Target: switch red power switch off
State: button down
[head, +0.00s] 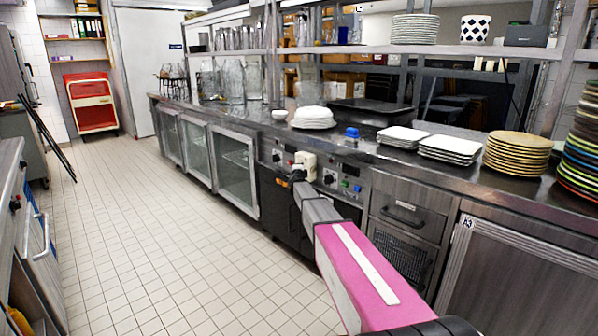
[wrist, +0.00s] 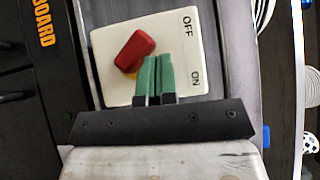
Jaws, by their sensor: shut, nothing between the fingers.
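The red power switch (wrist: 135,51) is a red rocker on a cream plate (wrist: 182,62) marked OFF and ON. In the wrist view the rocker lies slanted on the plate's left part, and the lettering runs along the right side. My gripper (wrist: 156,62) is shut, with its two green fingertips together and nothing between them. The tips appear just below and right of the rocker, over the plate; I cannot tell whether they touch it. In the head view the cream switch box (head: 305,161) is on the counter's front panel, and my arm reaches to it, hiding part of it.
The steel counter (head: 365,152) carries white plates (head: 313,117), square plates (head: 450,149), tan plates (head: 517,154) and a blue item (head: 352,133). Control knobs (head: 329,179) sit beside the switch box.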

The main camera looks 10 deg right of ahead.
jog(key=s+r, duration=0.7)
jog(key=s, duration=0.4)
jog(key=shift+a, duration=0.35)
jog(key=s+a+f+n+g+y, duration=0.25)
jog(key=s+f+n+g, duration=0.25)
jog(key=s+f+n, duration=0.5)
jog(key=s+a+f+n+g+y, duration=0.1)
jog(key=s+f+n+g+y, duration=0.25)
jog(key=s+f, duration=0.7)
jog(key=s+d+f+n+g+h, duration=0.1)
jog(key=s+n+g, duration=0.1)
jog(key=s, duration=0.7)
jog(key=s+d+f+n+g+h, duration=0.1)
jog(key=s+g, duration=0.3)
jog(key=s, duration=0.5)
jog(key=s+d+f+n+g+h, duration=0.1)
jog(key=s+d+f+n+g, duration=0.1)
jog(key=s, duration=0.7)
jog(key=shift+s+d+f+n+g, duration=0.2)
jog(key=shift+d+f+n+g, duration=0.05)
jog(key=shift+d+n+g, duration=0.55)
